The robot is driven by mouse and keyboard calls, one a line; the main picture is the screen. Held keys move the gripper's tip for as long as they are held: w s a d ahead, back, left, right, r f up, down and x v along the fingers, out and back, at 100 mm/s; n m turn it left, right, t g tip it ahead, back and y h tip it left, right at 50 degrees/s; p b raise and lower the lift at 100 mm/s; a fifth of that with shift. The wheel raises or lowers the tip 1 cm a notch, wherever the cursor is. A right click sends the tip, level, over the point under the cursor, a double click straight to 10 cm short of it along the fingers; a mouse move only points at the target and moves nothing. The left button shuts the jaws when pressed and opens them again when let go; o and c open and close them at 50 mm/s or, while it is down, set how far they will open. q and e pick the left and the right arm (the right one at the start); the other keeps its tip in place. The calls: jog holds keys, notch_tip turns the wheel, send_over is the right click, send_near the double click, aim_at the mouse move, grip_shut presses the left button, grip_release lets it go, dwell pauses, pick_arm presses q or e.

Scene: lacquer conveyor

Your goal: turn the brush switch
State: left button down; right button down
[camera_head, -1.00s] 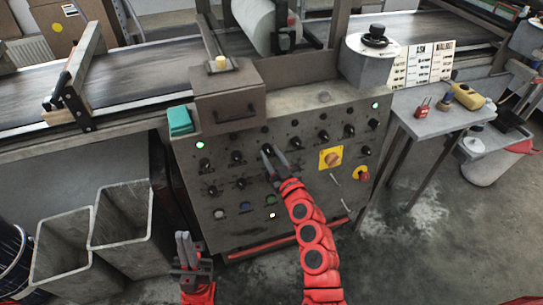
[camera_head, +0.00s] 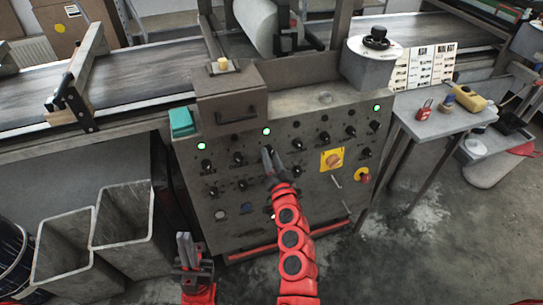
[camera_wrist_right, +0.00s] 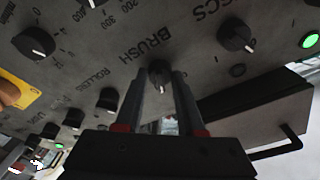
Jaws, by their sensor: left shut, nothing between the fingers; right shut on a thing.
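The brush switch (camera_wrist_right: 159,72) is a small black knob with a white pointer line, under the word BRUSH in the right wrist view. My right gripper (camera_wrist_right: 158,82) has its two grey fingers closed around the knob's sides. In the head view my right gripper (camera_head: 267,158) reaches the middle of the grey control panel (camera_head: 235,205) and its fingers cover the switch there. A green lamp (camera_head: 266,131) glows just above the fingers. My left gripper (camera_head: 184,243) is shut and empty, pointing up, low in front of the panel.
A yellow-plated rotary switch (camera_head: 332,159) and a red knob on yellow (camera_head: 362,175) are to the right. Grey bins (camera_head: 122,230) stand left; a side table (camera_head: 425,125) stands right.

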jog(key=shift+m, duration=0.7)
jog(key=shift+h, duration=0.3)
jog(key=c, duration=0.5)
grip_release()
jog(key=shift+s, duration=0.15)
jog(key=v, duration=1.7)
jog(key=shift+f, duration=0.1)
jog(key=shift+d, duration=0.1)
